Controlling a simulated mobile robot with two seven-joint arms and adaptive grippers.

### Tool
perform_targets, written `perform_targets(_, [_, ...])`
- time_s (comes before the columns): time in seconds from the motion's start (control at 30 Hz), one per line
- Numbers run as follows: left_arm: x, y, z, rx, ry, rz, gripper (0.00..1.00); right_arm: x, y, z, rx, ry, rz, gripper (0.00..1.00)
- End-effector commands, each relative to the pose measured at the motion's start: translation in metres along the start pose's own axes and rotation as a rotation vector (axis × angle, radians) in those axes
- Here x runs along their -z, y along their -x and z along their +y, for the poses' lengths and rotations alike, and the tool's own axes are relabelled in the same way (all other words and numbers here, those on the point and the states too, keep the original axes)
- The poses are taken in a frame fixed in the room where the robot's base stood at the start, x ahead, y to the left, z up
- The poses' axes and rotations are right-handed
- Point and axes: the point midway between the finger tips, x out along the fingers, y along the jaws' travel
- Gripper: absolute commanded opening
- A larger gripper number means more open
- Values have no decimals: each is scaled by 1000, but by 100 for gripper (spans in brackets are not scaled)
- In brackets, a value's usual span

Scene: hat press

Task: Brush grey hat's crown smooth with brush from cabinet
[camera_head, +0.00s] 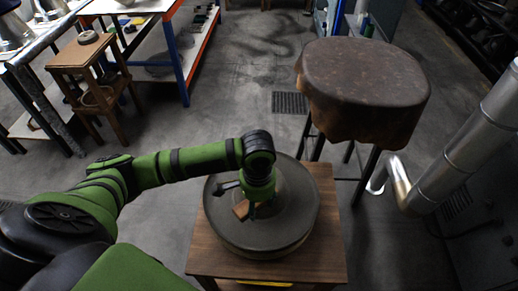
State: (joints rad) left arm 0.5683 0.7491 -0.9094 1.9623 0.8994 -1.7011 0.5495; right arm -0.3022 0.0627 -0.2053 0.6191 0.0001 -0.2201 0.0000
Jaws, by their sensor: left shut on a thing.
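The grey hat (298,226) lies brim-down on a small wooden table (331,252) in front of me, with its round crown in the middle. My left gripper (249,206) is over the left part of the hat, shut on a small brown wooden brush (241,210). The brush is at the crown's left side; I cannot tell whether it touches the felt. The wrist hides part of the crown. My right gripper is not in view.
A stool draped with brown leather (365,85) stands behind to the right. A silver pipe (465,150) runs along the right. A wooden stand (88,60) and a blue-and-orange shelf (180,50) are at the upper left. The floor behind the table is clear.

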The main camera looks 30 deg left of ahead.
Motion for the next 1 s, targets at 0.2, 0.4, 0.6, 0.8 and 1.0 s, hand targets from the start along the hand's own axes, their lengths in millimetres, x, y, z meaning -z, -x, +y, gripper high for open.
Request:
perform_targets(0.2, [25,14,-23,2,-323,-1,29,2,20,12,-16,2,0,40])
perform_targets(0.4, [45,23,-45,0,-622,-1,29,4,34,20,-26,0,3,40])
perform_targets(0.6, [63,34,-66,1,-916,2,29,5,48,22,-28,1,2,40])
perform_targets(0.8, [75,41,-83,2,-1144,5,29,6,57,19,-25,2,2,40])
perform_targets(1.0, [80,44,-90,3,-1254,9,29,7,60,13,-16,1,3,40])
